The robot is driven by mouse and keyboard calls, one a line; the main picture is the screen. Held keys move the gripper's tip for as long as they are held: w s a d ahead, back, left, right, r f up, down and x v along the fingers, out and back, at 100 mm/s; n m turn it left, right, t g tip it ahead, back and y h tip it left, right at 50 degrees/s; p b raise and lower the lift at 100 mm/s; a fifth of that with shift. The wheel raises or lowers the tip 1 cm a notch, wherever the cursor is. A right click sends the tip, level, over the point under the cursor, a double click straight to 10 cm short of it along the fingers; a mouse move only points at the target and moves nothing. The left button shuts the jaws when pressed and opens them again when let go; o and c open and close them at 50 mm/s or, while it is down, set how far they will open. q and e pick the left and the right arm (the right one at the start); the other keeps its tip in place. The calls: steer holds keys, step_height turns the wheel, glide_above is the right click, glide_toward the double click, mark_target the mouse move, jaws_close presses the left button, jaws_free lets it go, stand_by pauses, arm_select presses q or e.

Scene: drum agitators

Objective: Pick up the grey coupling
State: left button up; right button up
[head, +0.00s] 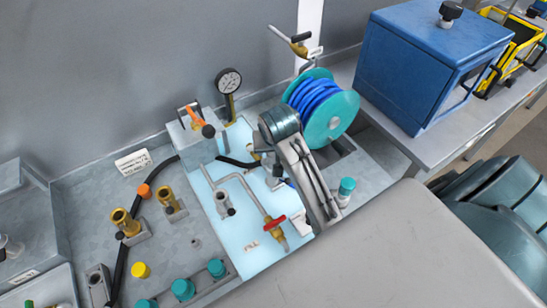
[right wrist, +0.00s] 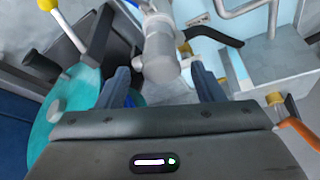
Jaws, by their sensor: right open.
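The grey coupling (right wrist: 158,48) is a stubby light-grey cylinder with a wider collar. In the right wrist view it lies between the two dark blue-grey fingers of my right gripper (right wrist: 161,85). The gripper is open, with a gap on each side of the coupling. I cannot tell how deep the coupling sits between the fingers. In the head view my right arm covers much of this spot, and a small part of a grey fitting (head: 277,182) shows beside it. My left gripper is not in view.
A teal reel with blue hose (head: 322,107) stands close beside my right arm. A blue cabinet (head: 425,65) stands at the right.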

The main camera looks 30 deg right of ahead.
steer(key=shift+w+f, duration=0.25)
steer(key=shift+f, duration=0.1)
steer(key=shift+w+f+p, duration=0.15)
steer(key=shift+f+p, duration=0.2)
steer(key=f+p, duration=0.1)
steer(key=f, duration=0.2)
steer(key=shift+w+d+f+p, duration=0.15)
steer(key=shift+w+d+p, duration=0.05)
steer(key=shift+p, duration=0.2)
steer(key=shift+w+d+f, duration=0.1)
steer(key=shift+f, duration=0.25)
steer(key=shift+w+f, duration=0.2)
steer(key=shift+f, duration=0.05)
steer(key=shift+s, duration=0.1)
steer(key=c, duration=1)
steer(key=shift+r, duration=0.1)
steer(key=shift+c, duration=1.3)
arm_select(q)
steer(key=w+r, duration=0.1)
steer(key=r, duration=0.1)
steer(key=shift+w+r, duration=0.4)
arm_select(e)
steer(key=shift+r, duration=0.1)
